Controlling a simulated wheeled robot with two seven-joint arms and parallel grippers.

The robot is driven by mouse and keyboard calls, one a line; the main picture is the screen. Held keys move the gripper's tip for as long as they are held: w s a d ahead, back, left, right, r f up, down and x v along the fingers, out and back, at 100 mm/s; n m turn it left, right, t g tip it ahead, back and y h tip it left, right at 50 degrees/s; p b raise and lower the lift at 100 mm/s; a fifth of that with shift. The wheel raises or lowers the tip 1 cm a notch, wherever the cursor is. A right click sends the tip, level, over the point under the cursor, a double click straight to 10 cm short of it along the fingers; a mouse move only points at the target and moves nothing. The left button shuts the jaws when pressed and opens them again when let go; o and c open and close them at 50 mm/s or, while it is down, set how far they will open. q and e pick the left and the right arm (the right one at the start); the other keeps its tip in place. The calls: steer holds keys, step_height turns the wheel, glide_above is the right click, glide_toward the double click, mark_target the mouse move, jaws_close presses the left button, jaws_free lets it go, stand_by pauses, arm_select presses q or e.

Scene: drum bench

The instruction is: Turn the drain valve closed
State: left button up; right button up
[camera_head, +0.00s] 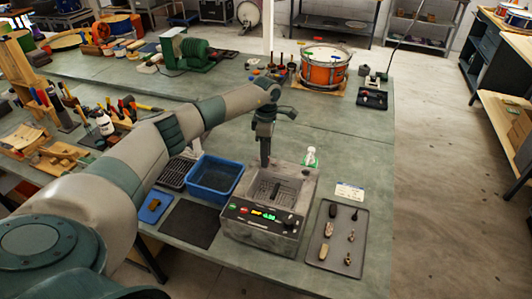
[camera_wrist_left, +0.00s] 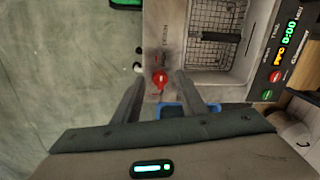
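The drain valve (camera_wrist_left: 160,78) is a small red handle on the side of the grey bath unit (camera_head: 262,234), seen in the left wrist view. The unit has a basket in its basin and a lit display; it also shows in the left wrist view (camera_wrist_left: 176,58). My left gripper (camera_head: 265,163) points down at the unit's back edge. In the left wrist view the left gripper (camera_wrist_left: 159,82) is open, its two fingers apart on either side of the red handle. I cannot tell whether they touch it. The valve is hidden in the head view. My right gripper is in neither view.
A blue bin (camera_head: 214,190) stands left of the unit. A small bottle with a green label (camera_head: 310,157) stands just behind it. A grey tray (camera_head: 338,237) with small parts lies to the right. A drum (camera_head: 325,68) stands farther back; bench between is mostly clear.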

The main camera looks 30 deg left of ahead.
arm_select(q)
steer(key=c, duration=0.9)
jaws_close()
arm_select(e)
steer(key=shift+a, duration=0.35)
